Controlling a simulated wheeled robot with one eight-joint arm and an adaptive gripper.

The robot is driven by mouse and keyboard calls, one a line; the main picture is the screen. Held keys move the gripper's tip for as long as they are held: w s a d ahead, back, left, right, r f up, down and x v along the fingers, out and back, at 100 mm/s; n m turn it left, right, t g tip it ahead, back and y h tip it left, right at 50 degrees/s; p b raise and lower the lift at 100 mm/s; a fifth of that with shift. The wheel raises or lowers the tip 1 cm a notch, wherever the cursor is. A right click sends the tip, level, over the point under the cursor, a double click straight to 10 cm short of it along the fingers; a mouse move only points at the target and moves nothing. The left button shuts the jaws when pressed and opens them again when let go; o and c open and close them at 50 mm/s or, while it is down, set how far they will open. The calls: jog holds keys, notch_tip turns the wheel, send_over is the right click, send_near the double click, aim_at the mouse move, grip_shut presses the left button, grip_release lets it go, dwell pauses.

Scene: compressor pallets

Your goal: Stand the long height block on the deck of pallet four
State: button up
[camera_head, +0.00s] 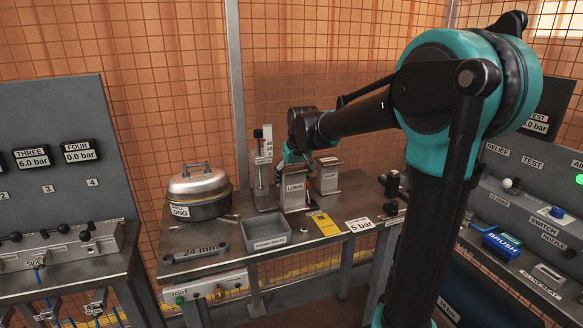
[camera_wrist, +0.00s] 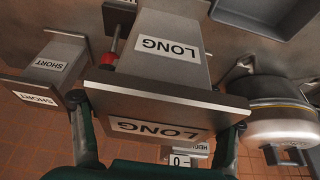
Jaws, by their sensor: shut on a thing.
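The long height block (camera_head: 293,192) is a grey metal block with a LONG label. In the head view it is upright at the work table's back, and I cannot tell whether its foot touches the top. In the wrist view the long block (camera_wrist: 165,55) fills the middle, with a wide end plate labelled LONG. My gripper (camera_wrist: 158,112) is shut on this plate, one finger at each side. In the head view my gripper (camera_head: 293,163) is over the block's top, partly hidden by the arm. I cannot identify pallet four's deck in either view.
The short block (camera_head: 329,181) stands close to the right; it also shows in the wrist view (camera_wrist: 45,70). A height gauge (camera_head: 260,170) is close on the left. A round lidded pot (camera_head: 198,192), a grey tray (camera_head: 266,234) and a yellow item (camera_head: 323,223) share the table.

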aim_at(291, 190)
jog(key=shift+f, duration=2.25)
jog(key=o, duration=1.9)
jog(key=shift+f, duration=0.15)
